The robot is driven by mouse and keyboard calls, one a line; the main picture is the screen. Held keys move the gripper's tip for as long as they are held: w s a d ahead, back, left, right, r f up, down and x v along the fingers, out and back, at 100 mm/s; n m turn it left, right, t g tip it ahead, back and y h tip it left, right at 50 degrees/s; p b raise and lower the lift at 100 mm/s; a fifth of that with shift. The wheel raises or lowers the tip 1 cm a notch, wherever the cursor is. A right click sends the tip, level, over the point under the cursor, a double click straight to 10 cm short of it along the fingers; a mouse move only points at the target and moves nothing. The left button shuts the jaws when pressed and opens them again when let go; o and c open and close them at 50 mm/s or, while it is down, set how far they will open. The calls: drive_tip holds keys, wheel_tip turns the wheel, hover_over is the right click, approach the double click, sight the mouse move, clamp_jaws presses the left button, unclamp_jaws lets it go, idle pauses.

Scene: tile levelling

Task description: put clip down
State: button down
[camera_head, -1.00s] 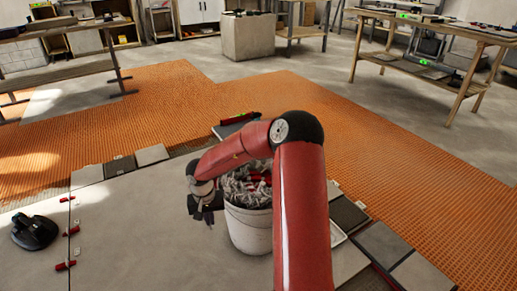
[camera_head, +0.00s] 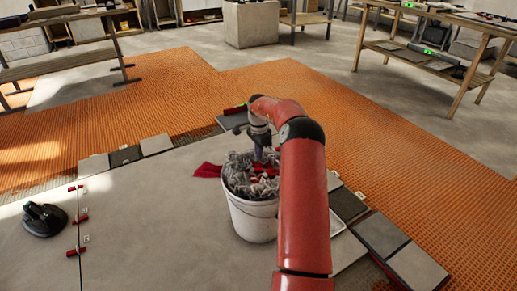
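A white bucket (camera_head: 252,222) stands on the large grey tile, filled with a heap of grey clips (camera_head: 240,172) with some red pieces among them. My gripper (camera_head: 262,156) points down at the top of the heap, in or just above it. Its fingertips are small and partly lost against the clips, so I cannot tell whether it holds a clip. On the left, red wedges (camera_head: 81,219) with small pale clips (camera_head: 86,239) sit along the tile seam.
A red thing (camera_head: 208,170) lies left of the bucket. A black suction cup tool (camera_head: 44,220) stands on the left tile. Small sample tiles (camera_head: 380,236) line the right edge. Orange matting (camera_head: 330,110) covers the floor behind. The large tile (camera_head: 160,225) is clear left of the bucket.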

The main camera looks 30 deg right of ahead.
hover_over(259, 181)
wheel_tip(259, 181, down, 8)
drive_tip(key=shift+w+r+b, duration=0.15)
drive_tip(key=shift+r+b, duration=0.1)
drive_tip(key=shift+b, duration=0.2)
drive_tip(key=shift+f+b, duration=0.5)
drive_tip(key=shift+f, duration=0.3)
drive_tip(key=c, duration=1.6)
unclamp_jaws()
wheel_tip(259, 181, up, 7)
drive_tip(key=shift+r+p, duration=0.1)
drive_tip(key=shift+p, duration=0.85)
